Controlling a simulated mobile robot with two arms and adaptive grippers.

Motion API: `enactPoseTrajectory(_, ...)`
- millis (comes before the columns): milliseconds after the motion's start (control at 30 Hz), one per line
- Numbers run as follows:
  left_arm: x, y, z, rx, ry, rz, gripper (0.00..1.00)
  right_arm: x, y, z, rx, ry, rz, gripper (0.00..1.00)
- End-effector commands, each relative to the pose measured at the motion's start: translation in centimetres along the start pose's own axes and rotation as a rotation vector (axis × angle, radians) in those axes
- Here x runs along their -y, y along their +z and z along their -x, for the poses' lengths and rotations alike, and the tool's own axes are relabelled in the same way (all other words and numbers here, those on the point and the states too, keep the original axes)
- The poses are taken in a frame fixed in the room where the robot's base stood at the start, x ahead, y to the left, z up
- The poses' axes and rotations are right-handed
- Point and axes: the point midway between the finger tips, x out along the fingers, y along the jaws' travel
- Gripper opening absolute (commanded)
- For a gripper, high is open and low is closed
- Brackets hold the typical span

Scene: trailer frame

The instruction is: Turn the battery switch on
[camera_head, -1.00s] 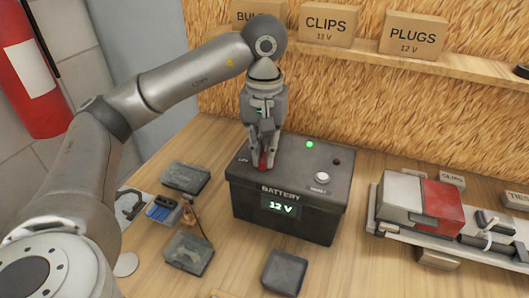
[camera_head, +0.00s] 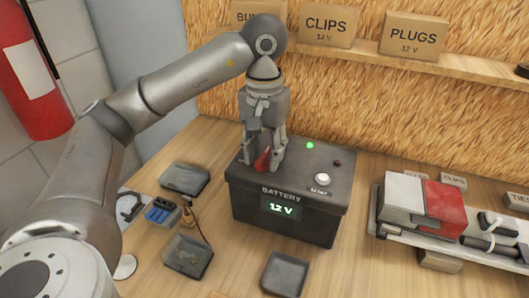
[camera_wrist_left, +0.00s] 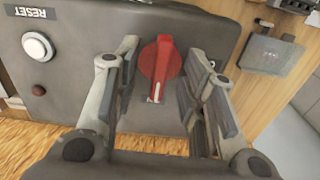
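The battery box (camera_head: 325,222) is a dark grey case on the bench, with a lit "12 V" display (camera_head: 281,208) on its front. Its red switch knob (camera_head: 262,161) stands on the left part of the lid. In the left wrist view the knob (camera_wrist_left: 160,62) has a white mark at its lower end. My left gripper (camera_head: 262,165) points down over the knob, its fingers open on either side. The wrist view shows gaps between the knob and both fingers (camera_wrist_left: 160,90). The knob's "OFF" and "ON" lettering cannot be read clearly. My right gripper is not in view.
A green light (camera_head: 310,145), a dark red light (camera_head: 337,162) and a white reset button (camera_head: 323,180) sit on the lid. Small trays (camera_head: 284,274) stand in front and left. A red-and-white unit (camera_head: 445,209) lies on a rail at right. Boxes (camera_head: 413,37) stand on the shelf.

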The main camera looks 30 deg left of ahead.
Motion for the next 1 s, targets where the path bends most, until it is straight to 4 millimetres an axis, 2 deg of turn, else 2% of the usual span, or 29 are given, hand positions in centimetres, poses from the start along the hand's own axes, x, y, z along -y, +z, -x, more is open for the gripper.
enactPoseTrajectory(167,0.0,0.0,0.3,-0.001,0.0,0.001,0.38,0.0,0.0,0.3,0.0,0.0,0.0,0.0)
enactPoseTrajectory(800,0.0,0.0,5.4,-0.001,0.0,0.002,0.38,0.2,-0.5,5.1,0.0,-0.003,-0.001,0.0)
enactPoseTrajectory(1000,0.0,0.0,6.2,0.0,0.0,0.002,0.38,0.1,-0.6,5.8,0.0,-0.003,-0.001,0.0)
